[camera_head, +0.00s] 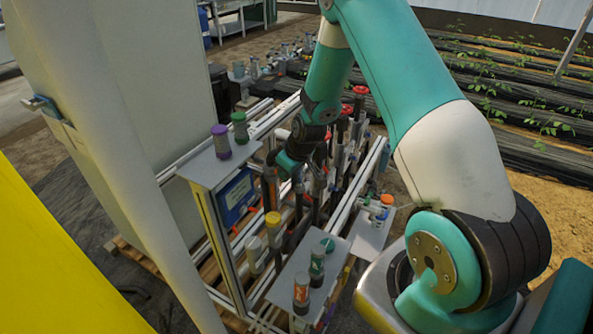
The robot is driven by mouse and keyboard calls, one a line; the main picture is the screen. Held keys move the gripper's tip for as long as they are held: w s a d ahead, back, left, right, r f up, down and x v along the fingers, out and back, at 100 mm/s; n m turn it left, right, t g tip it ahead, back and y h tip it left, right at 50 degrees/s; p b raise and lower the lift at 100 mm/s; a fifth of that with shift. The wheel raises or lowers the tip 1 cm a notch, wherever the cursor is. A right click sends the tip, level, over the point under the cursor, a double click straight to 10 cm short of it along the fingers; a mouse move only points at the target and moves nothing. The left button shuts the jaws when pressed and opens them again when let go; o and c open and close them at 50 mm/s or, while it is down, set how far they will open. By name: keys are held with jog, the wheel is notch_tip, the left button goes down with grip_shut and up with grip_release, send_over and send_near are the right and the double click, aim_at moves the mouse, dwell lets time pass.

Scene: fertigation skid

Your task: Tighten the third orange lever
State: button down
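Several small orange-red levers sit low among the dark pipes of the skid. One lever (252,211) shows near the blue box, and another lever (307,198) shows further right among the pipes. I cannot tell which of them is the third. My teal and white arm reaches down from the top into the skid. My gripper (284,177) is at the pipes, above and close to the levers. Its fingers are small, dark and mixed with the pipes behind, so I cannot tell whether it is open or touches a lever.
A shelf (200,172) holds purple-capped and green-capped bottles. A front shelf (288,284) holds more bottles, and an orange-capped bottle (386,201) stands at right. Red handwheels (360,90) rise behind my gripper. A large pale cabinet (150,80) stands at left.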

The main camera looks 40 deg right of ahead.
dwell(0.3)
jog(key=c, duration=1.1)
grip_release()
jog(key=shift+d, duration=0.1)
jog(key=shift+r, duration=0.1)
jog(key=b+v, duration=0.1)
jog(key=v, duration=1.6)
jog(key=shift+s+r, duration=0.1)
jog(key=shift+s, duration=0.15)
jog(key=s+a+r+n+g+y, duration=0.1)
jog(key=s+a+r, duration=0.2)
jog(key=a, duration=0.4)
jog(key=s+a+r+n+y, duration=0.1)
jog(key=s+a+r, duration=0.15)
jog(key=a, duration=0.45)
jog(key=s+a+r+g, duration=0.1)
jog(key=s+a, duration=0.3)
jog(key=s, duration=0.1)
jog(key=s+a+r+n+g, duration=0.1)
jog(key=s+a+r, duration=0.1)
jog(key=s, duration=0.4)
jog(key=s+a+r+n+g+y, duration=0.1)
jog(key=s+a, duration=0.4)
jog(key=shift+s+a+r, duration=0.2)
jog(key=shift+s+a, duration=0.1)
jog(key=shift+s, duration=0.05)
